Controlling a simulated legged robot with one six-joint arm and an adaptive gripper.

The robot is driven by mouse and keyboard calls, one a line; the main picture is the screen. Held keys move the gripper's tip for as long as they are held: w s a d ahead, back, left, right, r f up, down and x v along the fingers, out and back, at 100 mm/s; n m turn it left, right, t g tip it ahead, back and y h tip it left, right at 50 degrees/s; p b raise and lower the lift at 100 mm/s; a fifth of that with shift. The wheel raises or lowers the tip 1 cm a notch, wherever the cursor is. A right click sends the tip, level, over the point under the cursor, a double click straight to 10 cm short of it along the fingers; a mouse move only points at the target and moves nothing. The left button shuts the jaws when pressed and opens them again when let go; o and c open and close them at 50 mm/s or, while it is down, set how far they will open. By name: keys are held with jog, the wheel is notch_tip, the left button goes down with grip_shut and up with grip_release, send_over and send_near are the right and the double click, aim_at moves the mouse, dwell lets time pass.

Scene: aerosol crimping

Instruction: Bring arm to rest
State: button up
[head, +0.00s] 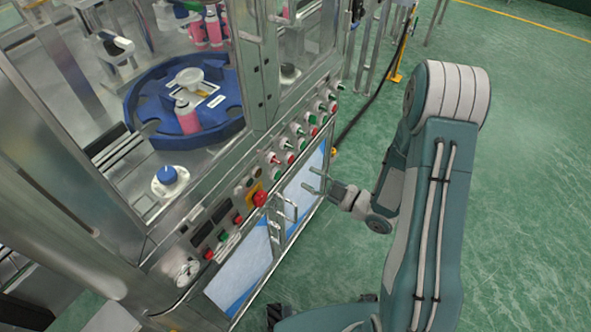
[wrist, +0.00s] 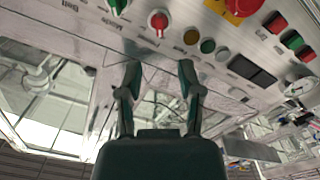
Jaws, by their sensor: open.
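My arm reaches from the lower right of the head view toward the front of the crimping machine (head: 150,222). My gripper (head: 313,180) is beside the machine's front, close to the lower cabinet doors and below the row of knobs. In the wrist view my gripper (wrist: 160,72) shows two dark fingers spread apart with nothing between them. Beyond the fingertips is the machine's control panel (wrist: 215,30). Whether a fingertip touches the machine cannot be told.
The panel carries red and green knobs (head: 289,158) and a red emergency button (head: 260,198) on yellow. A door handle (head: 290,208) juts out near my gripper. A blue rotary table (head: 146,112) with a pink can (head: 187,117) is behind glass. Green floor (head: 530,130) at right is clear.

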jog(key=shift+v, duration=1)
jog(key=shift+a, duration=0.1)
jog(key=w+d+r+m+h, duration=0.2)
jog(key=w+d+r+h, duration=0.2)
jog(key=w+r+h, duration=0.3)
jog(key=s+d+r+m+h, duration=0.3)
jog(key=d+r+m+h, duration=0.25)
jog(key=r+h, duration=0.2)
jog(key=s+a+r+m+g, duration=0.2)
jog(key=s+r+m, duration=0.2)
jog(key=s, duration=0.6)
jog(key=s+a+r+m+g, duration=0.2)
jog(key=s+r+m+g, duration=0.1)
jog(key=s, duration=0.8)
jog(key=shift+s+a+r+m, duration=0.25)
jog(key=shift+s+r+m, duration=0.1)
jog(key=shift+r+m, duration=0.6)
jog(key=shift+a+f, duration=0.1)
